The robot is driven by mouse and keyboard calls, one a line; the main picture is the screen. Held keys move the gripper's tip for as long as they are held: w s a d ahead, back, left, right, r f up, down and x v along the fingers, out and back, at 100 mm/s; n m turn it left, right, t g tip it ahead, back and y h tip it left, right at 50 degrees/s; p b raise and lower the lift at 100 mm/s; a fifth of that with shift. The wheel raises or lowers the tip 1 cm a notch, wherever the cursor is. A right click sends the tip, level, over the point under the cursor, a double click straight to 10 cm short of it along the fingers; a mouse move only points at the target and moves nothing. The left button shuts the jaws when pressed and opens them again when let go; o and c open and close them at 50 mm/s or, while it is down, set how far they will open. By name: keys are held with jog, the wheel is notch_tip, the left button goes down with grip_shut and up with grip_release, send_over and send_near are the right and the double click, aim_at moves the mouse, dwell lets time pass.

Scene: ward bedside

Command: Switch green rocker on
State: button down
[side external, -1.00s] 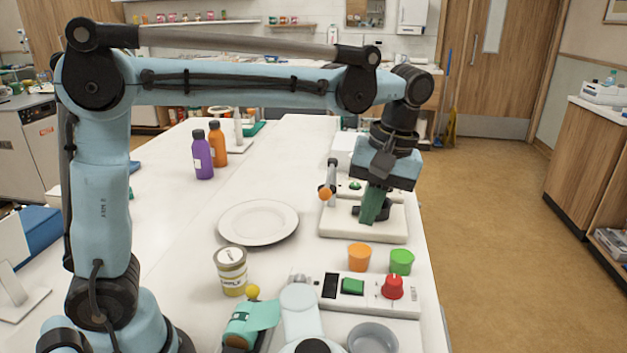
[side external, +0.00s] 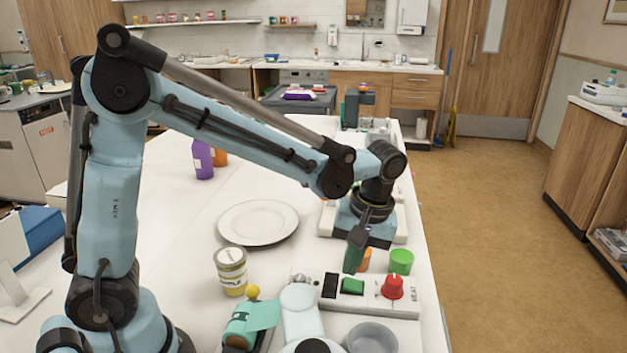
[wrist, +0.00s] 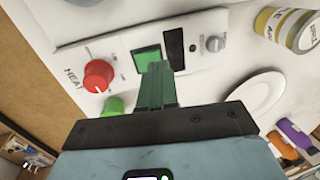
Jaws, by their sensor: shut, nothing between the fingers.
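The green rocker (side external: 352,286) sits on a white panel (side external: 369,304), between a black window and a red knob (side external: 392,287). In the wrist view the green rocker (wrist: 147,58) shows just beyond my fingertips. My gripper (side external: 352,270) is shut and empty, its green fingers pointing down just behind and above the rocker. In the wrist view my gripper (wrist: 158,68) overlaps the rocker's edge. I cannot tell whether the tips touch it. The rocker's tilt is too small to tell.
An orange cup (side external: 365,260) stands partly hidden behind my fingers, with a green cup (side external: 401,262) to its right. A labelled jar (side external: 231,271) and a white plate (side external: 258,222) are to the left. A grey bowl (side external: 371,338) is in front.

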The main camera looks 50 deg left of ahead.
aim_at(345, 284)
jog(key=shift+s+a+f, duration=0.1)
jog(key=shift+f, duration=0.65)
jog(key=shift+s+a+f, duration=0.1)
jog(key=shift+f, duration=0.6)
jog(key=shift+a+f, duration=0.1)
jog(key=shift+f, duration=0.15)
jog(key=shift+w+d+r, duration=0.2)
jog(key=shift+w+d, duration=0.3)
jog(key=shift+d, duration=0.1)
notch_tip(345, 284, up, 14)
jog(key=w+d, duration=0.2)
